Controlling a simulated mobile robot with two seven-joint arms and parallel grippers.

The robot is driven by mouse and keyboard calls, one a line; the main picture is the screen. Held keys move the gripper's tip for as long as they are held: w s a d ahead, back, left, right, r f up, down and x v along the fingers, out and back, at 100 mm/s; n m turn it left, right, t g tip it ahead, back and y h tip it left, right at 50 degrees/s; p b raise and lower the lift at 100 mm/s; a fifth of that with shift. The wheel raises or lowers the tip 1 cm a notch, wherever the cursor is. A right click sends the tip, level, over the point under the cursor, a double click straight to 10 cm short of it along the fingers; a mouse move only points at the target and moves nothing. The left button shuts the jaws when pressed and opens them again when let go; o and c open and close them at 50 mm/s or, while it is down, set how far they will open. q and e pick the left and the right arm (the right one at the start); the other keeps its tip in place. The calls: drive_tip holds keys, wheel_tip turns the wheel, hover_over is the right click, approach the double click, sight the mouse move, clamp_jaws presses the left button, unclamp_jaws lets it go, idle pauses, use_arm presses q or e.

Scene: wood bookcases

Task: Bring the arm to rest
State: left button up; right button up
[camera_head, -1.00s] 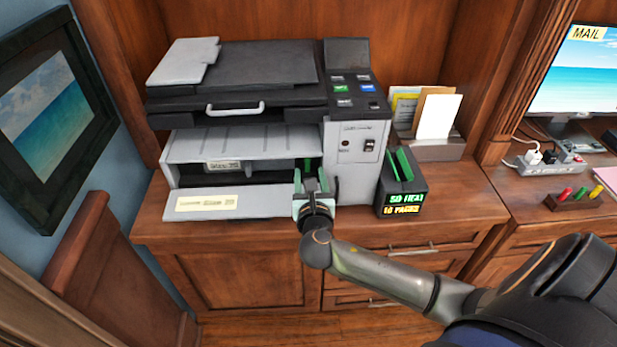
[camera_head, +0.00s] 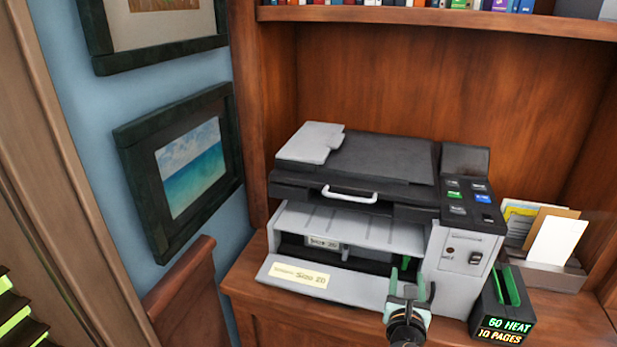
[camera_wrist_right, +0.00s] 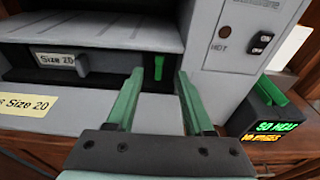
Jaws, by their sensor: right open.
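My right gripper (camera_head: 411,290) is at the right end of the printer's open front slot, in front of the grey and black printer (camera_head: 350,230). In the right wrist view the gripper (camera_wrist_right: 160,88) has its two green fingers apart with nothing between the tips. A small green piece (camera_wrist_right: 158,68) stands inside the slot beyond and between the fingertips; it does not look held. The right arm is mostly below the picture in the head view. My left gripper does not show in either view.
A black box (camera_head: 503,306) with green slots and lit text stands right of the printer. A holder (camera_head: 550,270) with envelopes is behind it. The wooden counter (camera_head: 570,318) carries them. A wooden panel (camera_head: 185,285) and framed pictures are at left. A bookshelf (camera_head: 440,14) runs above.

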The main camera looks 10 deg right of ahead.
drive_tip(key=s+a+f+m+g+y, duration=0.3)
drive_tip(key=s+a+m, duration=0.1)
drive_tip(key=s+m, duration=0.5)
drive_tip(key=s+a+f+m+g+y, duration=0.3)
drive_tip(key=s+a+m+g, duration=0.1)
drive_tip(key=s+m, duration=0.55)
drive_tip(key=s+a+f+m+g+y, duration=0.3)
drive_tip(key=s+a+m, duration=0.1)
drive_tip(key=s+m, duration=0.5)
drive_tip(key=w+a+f+t+y, duration=0.1)
drive_tip(key=w+a+f+t, duration=0.1)
drive_tip(key=f, duration=0.4)
drive_tip(key=w+a+f+t, duration=0.2)
drive_tip(key=w+f+t, duration=0.1)
drive_tip(key=f, duration=0.2)
drive_tip(key=shift+w+a+f+y, duration=0.15)
drive_tip(key=shift+w+f+y, duration=0.05)
drive_tip(key=shift+f+y, duration=0.2)
